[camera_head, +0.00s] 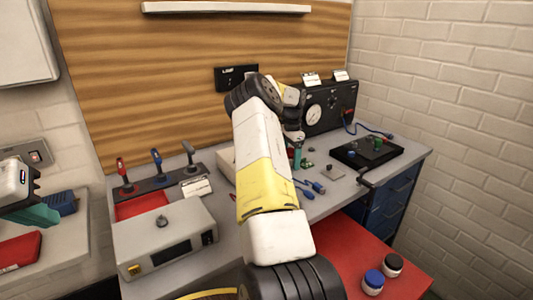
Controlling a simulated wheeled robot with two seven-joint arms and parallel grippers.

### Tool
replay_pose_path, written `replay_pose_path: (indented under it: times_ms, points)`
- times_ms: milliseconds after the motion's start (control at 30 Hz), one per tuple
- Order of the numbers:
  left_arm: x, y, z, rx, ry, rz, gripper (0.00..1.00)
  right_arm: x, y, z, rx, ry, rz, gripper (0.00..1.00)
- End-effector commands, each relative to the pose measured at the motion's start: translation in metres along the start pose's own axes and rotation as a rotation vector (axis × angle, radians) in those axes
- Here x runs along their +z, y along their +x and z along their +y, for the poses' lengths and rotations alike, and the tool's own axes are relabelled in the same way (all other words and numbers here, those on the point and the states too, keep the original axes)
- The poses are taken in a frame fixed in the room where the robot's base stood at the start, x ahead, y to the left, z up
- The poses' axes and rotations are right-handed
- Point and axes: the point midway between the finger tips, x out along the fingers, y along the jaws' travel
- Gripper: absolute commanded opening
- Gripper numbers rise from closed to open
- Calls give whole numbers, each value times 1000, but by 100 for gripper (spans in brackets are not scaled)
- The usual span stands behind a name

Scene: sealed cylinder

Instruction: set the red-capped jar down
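No red-capped jar can be made out; my arm hides part of the bench. A white and yellow arm of mine, which I take for the right, rises from the bottom centre across the bench. Its gripper (294,134) is small and partly hidden by the arm, in front of the black gauge box. A small green upright piece (297,159) shows just below it; I cannot tell whether they touch or whether the fingers are shut. I cannot make out my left gripper.
A blue-capped jar (373,281) and a black-capped jar (392,265) stand on the red surface (345,262) at lower right. The black gauge box (335,108) stands at the back. A grey instrument (168,240) and upright levers (157,164) are left of my arm.

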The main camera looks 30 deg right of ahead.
Motion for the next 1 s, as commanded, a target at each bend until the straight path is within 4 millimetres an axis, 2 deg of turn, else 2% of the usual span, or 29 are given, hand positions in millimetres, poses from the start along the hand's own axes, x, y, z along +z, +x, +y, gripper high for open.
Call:
replay_pose_path:
  times_ms: [267,400,567,800,1000]
  points:
    - [0,0,0,0,0,0,0,0,-2,0,-2,0,1,78]
    - [0,0,0,0,0,0,0,-1,-10,-1,-4,0,2,78]
    - [0,0,0,0,0,0,0,-1,-38,-1,-7,-1,1,78]
    - [0,0,0,0,0,0,0,-1,-90,-1,-6,-1,2,78]
    - [0,0,0,0,0,0,0,-1,-119,0,-3,0,1,78]
